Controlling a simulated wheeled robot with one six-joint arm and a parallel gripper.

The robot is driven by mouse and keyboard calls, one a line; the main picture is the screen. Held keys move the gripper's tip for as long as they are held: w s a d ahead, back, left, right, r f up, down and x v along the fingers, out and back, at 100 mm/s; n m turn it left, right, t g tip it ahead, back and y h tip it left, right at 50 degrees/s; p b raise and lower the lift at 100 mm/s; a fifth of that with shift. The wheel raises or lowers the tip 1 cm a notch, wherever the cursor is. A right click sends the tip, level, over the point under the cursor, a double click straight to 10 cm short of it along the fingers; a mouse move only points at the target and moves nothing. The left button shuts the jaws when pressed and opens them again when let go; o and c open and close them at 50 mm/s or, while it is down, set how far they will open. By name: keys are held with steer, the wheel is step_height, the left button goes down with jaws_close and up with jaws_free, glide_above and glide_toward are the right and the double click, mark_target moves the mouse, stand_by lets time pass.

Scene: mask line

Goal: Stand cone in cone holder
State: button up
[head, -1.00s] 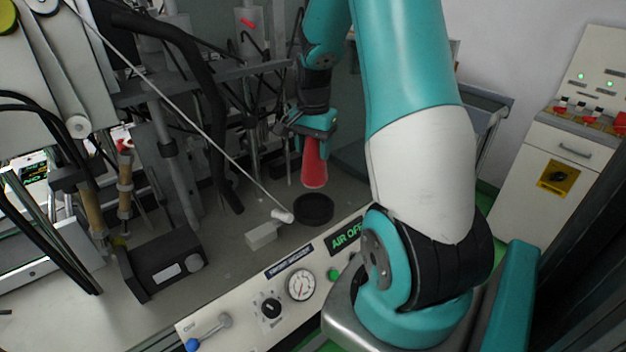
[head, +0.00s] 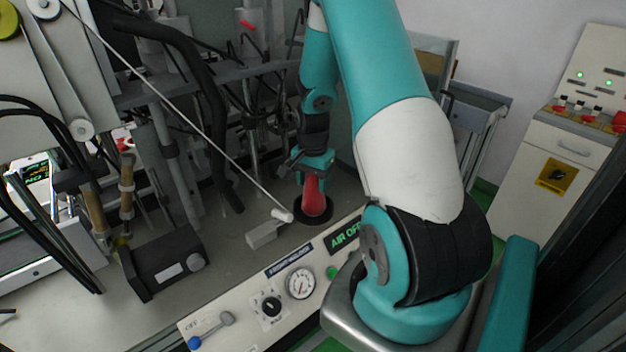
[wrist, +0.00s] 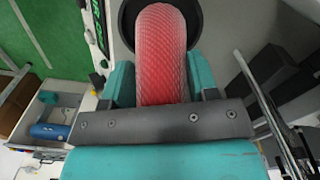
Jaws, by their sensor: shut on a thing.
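The red cone (head: 314,198) is in my gripper (head: 312,172), which is shut on its upper part. The cone's wide lower end is at the round black cone holder (head: 328,215). In the head view the cone overlaps the holder, and the holder's dark rim shows around its lower end. I cannot tell whether the cone's base rests on the holder's floor. In the wrist view the red textured cone (wrist: 160,55) runs up from between the fingers into the black holder ring (wrist: 196,14).
A grey block with a white-tipped rod (head: 266,234) stands just left of the holder. A black box (head: 165,264) is farther left. The front panel carries a gauge (head: 300,284). Rods and hoses crowd the back. Some grey deck is clear around the holder.

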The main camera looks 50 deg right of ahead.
steer(key=o, duration=1.1)
steer(key=shift+c, duration=0.2)
step_height(320, 180, up, 12)
steer(key=shift+f+b, duration=0.1)
steer(key=shift+b, duration=0.85)
steer(key=shift+w+a+r, duration=0.1)
steer(key=shift+a+r, duration=0.1)
steer(key=shift+r, duration=0.05)
steer(key=a+r+n+y, duration=0.1)
steer(key=a+r+n, duration=0.1)
steer(key=a+n, duration=0.35)
steer(key=a+r+n+t, duration=0.1)
steer(key=a+r+n, duration=0.1)
steer(key=a, duration=0.7)
steer(key=a+r+n+y, duration=0.15)
steer(key=a+n, duration=0.25)
steer(key=a, duration=0.4)
steer(key=s+a+r+n+g+y, duration=0.1)
steer(key=s+a+r+n, duration=0.2)
steer(key=s+a+n, duration=0.9)
steer(key=s+a, duration=0.3)
steer(key=shift+s+a+r+y, duration=0.2)
steer(key=shift+y, duration=0.15)
